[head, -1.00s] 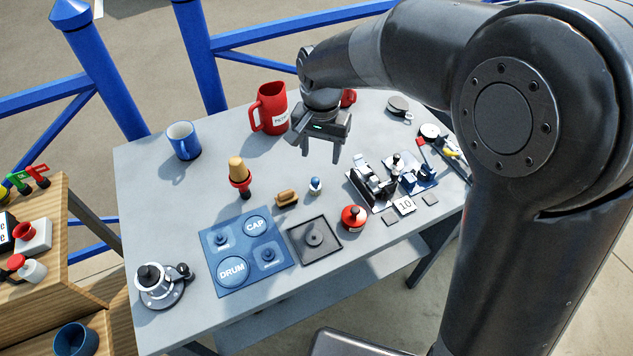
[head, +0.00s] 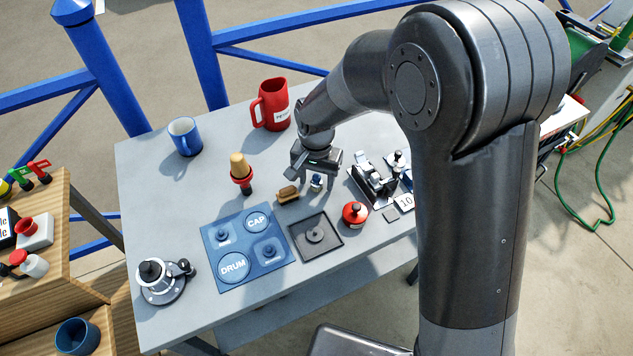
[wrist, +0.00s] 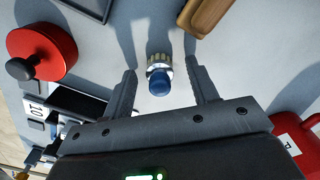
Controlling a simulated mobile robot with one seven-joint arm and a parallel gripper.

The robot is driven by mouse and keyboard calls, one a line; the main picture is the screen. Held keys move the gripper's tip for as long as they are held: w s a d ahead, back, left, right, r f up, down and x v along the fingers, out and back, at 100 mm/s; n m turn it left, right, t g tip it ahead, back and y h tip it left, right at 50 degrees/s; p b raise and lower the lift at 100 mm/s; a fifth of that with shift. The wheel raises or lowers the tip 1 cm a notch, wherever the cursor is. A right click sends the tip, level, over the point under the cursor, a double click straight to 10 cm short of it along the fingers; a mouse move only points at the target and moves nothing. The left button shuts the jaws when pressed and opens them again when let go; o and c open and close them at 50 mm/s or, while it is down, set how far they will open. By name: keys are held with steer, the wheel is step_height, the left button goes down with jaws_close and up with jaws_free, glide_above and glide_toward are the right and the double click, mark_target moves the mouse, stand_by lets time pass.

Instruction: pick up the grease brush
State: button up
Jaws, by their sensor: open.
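A small upright piece with a round blue top (wrist: 159,83), a pale metal collar and a tan ribbed part stands on the table; it also shows in the head view (head: 316,183). A brown block-shaped brush (head: 288,194) lies just left of it and shows at the top of the wrist view (wrist: 207,14). I cannot tell for sure which of these is the grease brush. My gripper (wrist: 160,70) is open above the blue-topped piece, with one finger on each side of it and visible gaps. My gripper also shows in the head view (head: 316,180).
A red round pot with a dark knob (head: 355,213) and a black square tray (head: 336,246) stand nearby. A red jug (head: 272,108) stands behind, and a metal mechanism (head: 372,178) to the right. A blue mat (head: 215,260) lies front left.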

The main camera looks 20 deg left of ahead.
steer(key=shift+f, duration=0.1)
steer(key=shift+c, duration=0.2)
steer(key=c, duration=1)
